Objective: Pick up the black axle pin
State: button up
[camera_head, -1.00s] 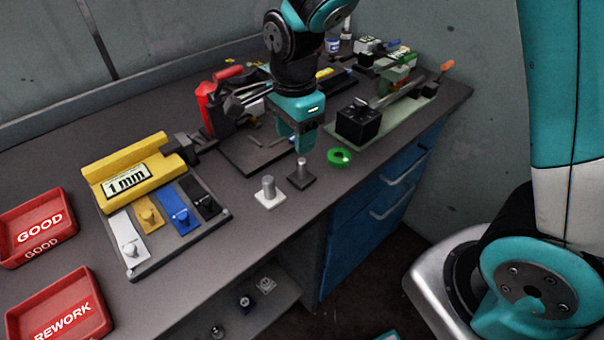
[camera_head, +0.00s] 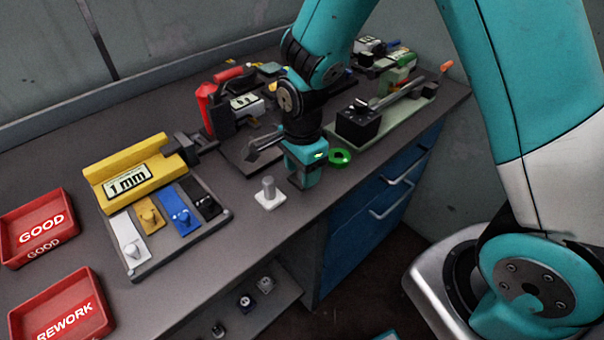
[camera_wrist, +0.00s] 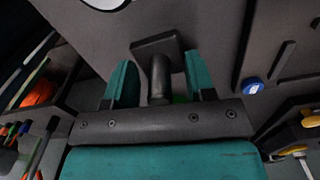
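The black axle pin (camera_wrist: 159,76) stands on its dark square base (camera_wrist: 150,45) in the wrist view. My gripper (camera_wrist: 161,82) is open, with one teal finger on each side of the pin and a visible gap to both. In the head view, my gripper (camera_head: 304,180) is down at the bench's front edge and hides most of the black pin.
A pale pin on a white base (camera_head: 269,193) stands close left of my gripper.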

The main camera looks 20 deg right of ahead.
grip_shut()
